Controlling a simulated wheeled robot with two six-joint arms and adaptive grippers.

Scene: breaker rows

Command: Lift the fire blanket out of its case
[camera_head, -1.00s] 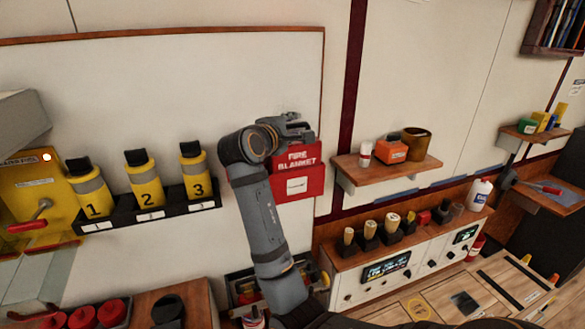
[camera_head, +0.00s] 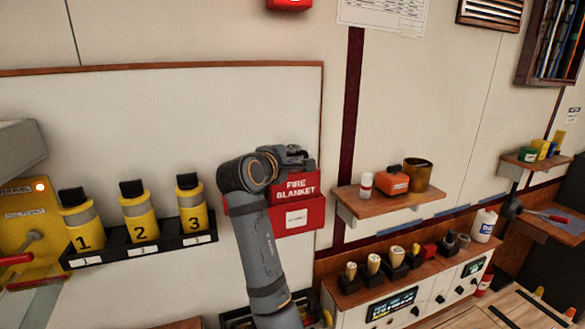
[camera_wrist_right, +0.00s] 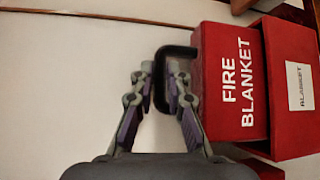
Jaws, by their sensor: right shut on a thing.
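The red fire blanket block (camera_head: 296,187), marked FIRE BLANKET in white, stands upright in its red case (camera_head: 313,217) on the wall. Its upper part shows above the case's front; its lower part is hidden inside. The case has a white label. In the right wrist view, a black handle (camera_wrist_right: 160,76) sticks out of the top of the blanket (camera_wrist_right: 229,80), beside the case (camera_wrist_right: 297,85). My right gripper (camera_head: 296,158) is at the blanket's top, and its fingers (camera_wrist_right: 160,88) are shut on the handle. My left gripper is not in view.
A black rack (camera_head: 143,247) with several yellow bottles hangs left of my right arm. A wooden shelf (camera_head: 388,199) with an orange box is close on the right. Below it stands a control console (camera_head: 400,296). The wall above the blanket is clear.

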